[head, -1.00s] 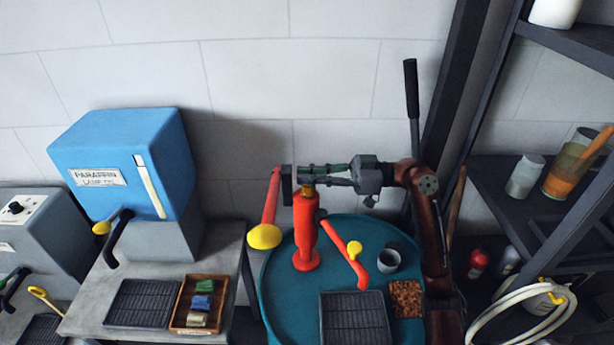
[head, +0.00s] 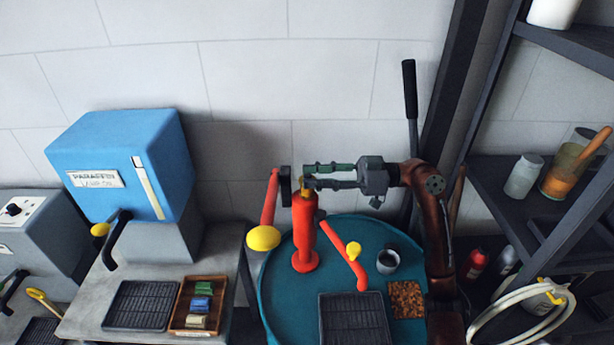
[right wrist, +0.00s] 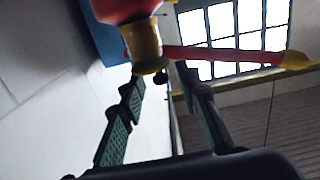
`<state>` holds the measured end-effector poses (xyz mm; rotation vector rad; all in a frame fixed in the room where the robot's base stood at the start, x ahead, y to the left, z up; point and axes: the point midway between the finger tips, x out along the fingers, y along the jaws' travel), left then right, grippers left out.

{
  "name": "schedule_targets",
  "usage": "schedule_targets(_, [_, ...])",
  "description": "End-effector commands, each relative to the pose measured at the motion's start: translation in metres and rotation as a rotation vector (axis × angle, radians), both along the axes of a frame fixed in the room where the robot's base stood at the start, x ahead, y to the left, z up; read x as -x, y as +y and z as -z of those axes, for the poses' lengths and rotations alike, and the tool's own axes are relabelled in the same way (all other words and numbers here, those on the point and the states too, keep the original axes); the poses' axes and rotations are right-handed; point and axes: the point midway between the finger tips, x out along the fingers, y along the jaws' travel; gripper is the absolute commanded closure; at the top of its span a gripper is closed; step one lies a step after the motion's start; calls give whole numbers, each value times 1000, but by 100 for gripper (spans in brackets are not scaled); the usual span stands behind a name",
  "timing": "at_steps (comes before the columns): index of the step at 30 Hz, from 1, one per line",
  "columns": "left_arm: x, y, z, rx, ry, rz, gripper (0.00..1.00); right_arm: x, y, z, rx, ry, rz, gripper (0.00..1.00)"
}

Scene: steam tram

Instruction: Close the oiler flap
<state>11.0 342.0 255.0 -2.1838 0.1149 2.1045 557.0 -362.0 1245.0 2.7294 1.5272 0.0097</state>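The red oiler pump (head: 304,235) stands upright on the teal drum (head: 277,290), with a yellow collar at its top. A dark piece (head: 285,186) sits left of the top, where a red lever with a yellow knob (head: 263,238) hangs down. I cannot tell for certain which part is the flap. My right gripper (head: 307,177) reaches in from the right at the pump top, fingers spread. In the right wrist view the green-padded fingers (right wrist: 159,80) are apart, with the yellow collar (right wrist: 144,45) near their tips; contact is unclear. My left gripper is not in view.
A blue paraffin cabinet (head: 125,165) stands left. A dark shelf (head: 500,195) stands right. Wall space above is clear.

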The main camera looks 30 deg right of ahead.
Motion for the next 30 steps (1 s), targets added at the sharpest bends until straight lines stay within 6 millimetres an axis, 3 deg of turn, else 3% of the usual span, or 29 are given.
schedule_targets(3, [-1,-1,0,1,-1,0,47,10,-19,0,-1,2,3,70])
schedule_targets(10, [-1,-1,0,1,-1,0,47,26,-43,0,0,1,1,70])
schedule_targets(30, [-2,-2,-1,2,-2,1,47,28,-47,-1,0,0,0,70])
